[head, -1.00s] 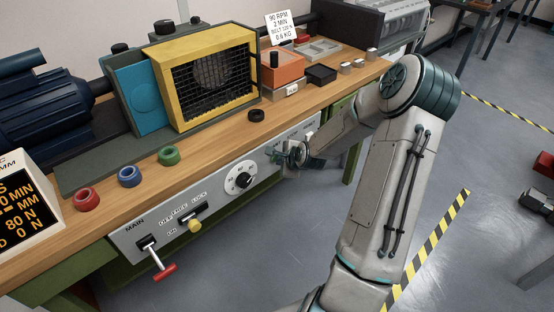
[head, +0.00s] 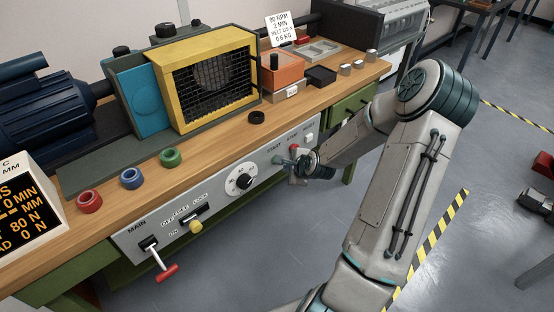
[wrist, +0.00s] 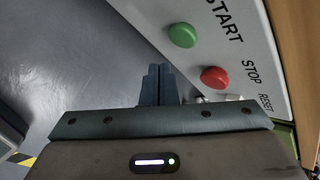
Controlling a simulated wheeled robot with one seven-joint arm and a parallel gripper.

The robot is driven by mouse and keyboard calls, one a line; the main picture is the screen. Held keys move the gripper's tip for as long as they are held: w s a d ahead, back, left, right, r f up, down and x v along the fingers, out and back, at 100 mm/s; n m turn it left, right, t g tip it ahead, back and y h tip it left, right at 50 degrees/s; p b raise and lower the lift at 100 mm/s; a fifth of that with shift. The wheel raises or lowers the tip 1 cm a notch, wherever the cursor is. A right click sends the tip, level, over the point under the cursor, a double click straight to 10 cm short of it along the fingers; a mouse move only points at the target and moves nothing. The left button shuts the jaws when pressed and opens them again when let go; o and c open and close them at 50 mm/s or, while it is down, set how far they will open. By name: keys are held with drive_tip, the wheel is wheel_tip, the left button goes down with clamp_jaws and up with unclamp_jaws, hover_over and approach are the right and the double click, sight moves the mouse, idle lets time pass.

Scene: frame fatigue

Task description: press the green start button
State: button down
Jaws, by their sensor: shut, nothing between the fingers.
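The green start button (wrist: 182,35) is a round cap on the light grey panel, beside the word START, in the wrist view. My gripper (wrist: 160,68) is shut and empty. Its fingertips appear just below and left of the green button in that view, apart from it in the picture; the depth gap is hard to tell. The red stop button (wrist: 214,77) lies to the right of the fingers. In the head view my gripper (head: 288,162) is in front of the panel's right part, under the START and STOP labels.
The control panel (head: 210,232) also carries a white dial (head: 240,181), a yellow knob (head: 196,226) and a red-handled main switch (head: 165,272). The wooden bench (head: 215,142) above holds coloured rings and a yellow-framed guard (head: 215,35). The floor in front is open.

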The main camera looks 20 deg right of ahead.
drive_tip(key=shift+s+d+p, duration=0.25)
drive_tip(key=shift+s, duration=0.5)
drive_tip(key=shift+s+d+p, duration=0.25)
drive_tip(key=shift+s, duration=0.5)
